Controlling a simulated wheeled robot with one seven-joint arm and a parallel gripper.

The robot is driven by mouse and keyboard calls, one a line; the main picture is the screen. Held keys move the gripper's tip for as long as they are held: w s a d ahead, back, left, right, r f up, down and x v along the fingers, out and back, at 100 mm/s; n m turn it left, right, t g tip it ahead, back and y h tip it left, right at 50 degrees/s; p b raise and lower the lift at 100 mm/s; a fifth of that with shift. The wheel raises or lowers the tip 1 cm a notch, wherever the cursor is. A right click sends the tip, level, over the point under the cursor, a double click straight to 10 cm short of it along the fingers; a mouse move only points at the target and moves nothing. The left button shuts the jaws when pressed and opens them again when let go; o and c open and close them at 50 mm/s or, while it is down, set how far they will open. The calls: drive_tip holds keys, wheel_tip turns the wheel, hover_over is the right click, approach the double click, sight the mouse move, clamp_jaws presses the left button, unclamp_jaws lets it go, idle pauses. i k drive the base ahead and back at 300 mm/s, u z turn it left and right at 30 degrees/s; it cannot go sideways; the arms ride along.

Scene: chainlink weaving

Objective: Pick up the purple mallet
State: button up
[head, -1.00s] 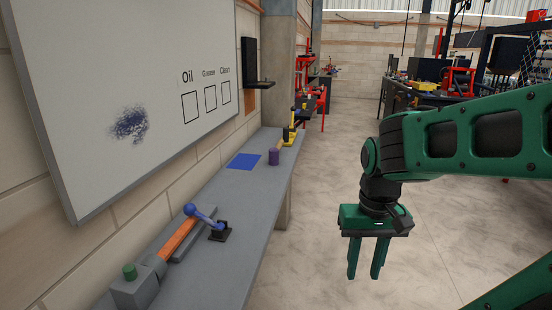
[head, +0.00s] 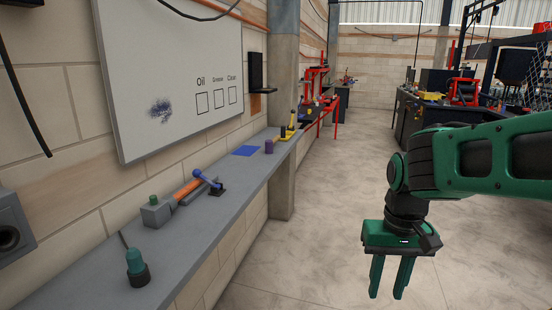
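The purple mallet (head: 269,146) is on the grey wall bench (head: 188,240), towards its far end. Its purple head shows as a short upright cylinder; its handle is hard to make out at this size. It lies just right of a flat blue square (head: 246,151). My gripper (head: 386,296) hangs fingers down over the open floor, right of the bench and well apart from the mallet. Its two green fingers are apart with nothing between them.
The bench also holds a blue-handled tool (head: 207,179), a grey block with a green knob (head: 156,211), a teal-topped object (head: 137,268) and a yellow tool (head: 291,130). A whiteboard (head: 180,70) hangs above. The concrete floor (head: 320,200) beside the bench is clear.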

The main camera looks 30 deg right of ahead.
sight(269, 144)
drive_tip(key=z, duration=0.75)
drive_tip(key=i, duration=2.7)
drive_tip(key=u, duration=0.5)
